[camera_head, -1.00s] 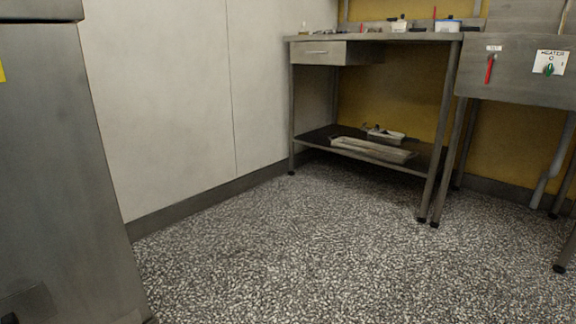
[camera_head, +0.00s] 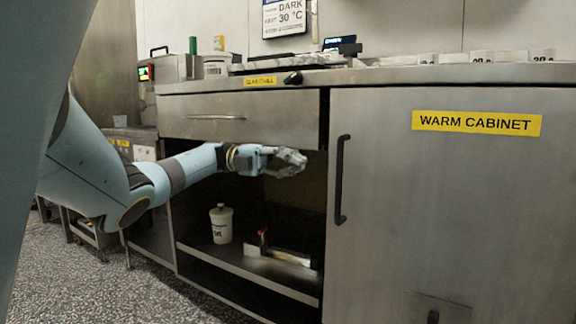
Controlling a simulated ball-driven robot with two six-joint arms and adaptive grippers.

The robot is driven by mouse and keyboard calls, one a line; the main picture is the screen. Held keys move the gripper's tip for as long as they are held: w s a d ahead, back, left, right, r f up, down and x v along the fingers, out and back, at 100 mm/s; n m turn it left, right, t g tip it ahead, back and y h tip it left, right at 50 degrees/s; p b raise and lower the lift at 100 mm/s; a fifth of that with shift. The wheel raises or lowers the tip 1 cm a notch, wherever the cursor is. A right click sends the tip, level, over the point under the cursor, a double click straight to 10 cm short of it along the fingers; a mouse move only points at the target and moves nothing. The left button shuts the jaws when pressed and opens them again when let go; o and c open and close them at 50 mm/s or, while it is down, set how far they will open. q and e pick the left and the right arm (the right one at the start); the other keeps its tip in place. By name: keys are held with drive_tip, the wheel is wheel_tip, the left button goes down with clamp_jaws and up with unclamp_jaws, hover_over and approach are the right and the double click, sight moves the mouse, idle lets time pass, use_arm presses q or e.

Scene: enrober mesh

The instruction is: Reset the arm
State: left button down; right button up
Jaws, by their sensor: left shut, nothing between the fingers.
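My left arm comes in from the left and reaches across the front of a steel counter (camera_head: 345,77). My left gripper (camera_head: 303,162) is shut and empty. It hangs in front of the open shelf space, just below the drawer (camera_head: 240,117) and left of the warm cabinet's black handle (camera_head: 341,180). I cannot tell how far it is from the counter front. My right gripper is not in view.
The warm cabinet door (camera_head: 430,215) is closed. On the lower shelf (camera_head: 255,268) stand a white tub (camera_head: 221,223) and a low tray-like item with a red part. Several white containers line the countertop. Speckled floor (camera_head: 60,275) is free at the lower left.

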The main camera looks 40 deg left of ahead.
use_arm(q)
drive_tip(key=a, duration=0.1)
drive_tip(key=w+a+b, duration=0.1)
drive_tip(key=shift+w+a, duration=0.1)
drive_tip(key=shift+a, duration=0.25)
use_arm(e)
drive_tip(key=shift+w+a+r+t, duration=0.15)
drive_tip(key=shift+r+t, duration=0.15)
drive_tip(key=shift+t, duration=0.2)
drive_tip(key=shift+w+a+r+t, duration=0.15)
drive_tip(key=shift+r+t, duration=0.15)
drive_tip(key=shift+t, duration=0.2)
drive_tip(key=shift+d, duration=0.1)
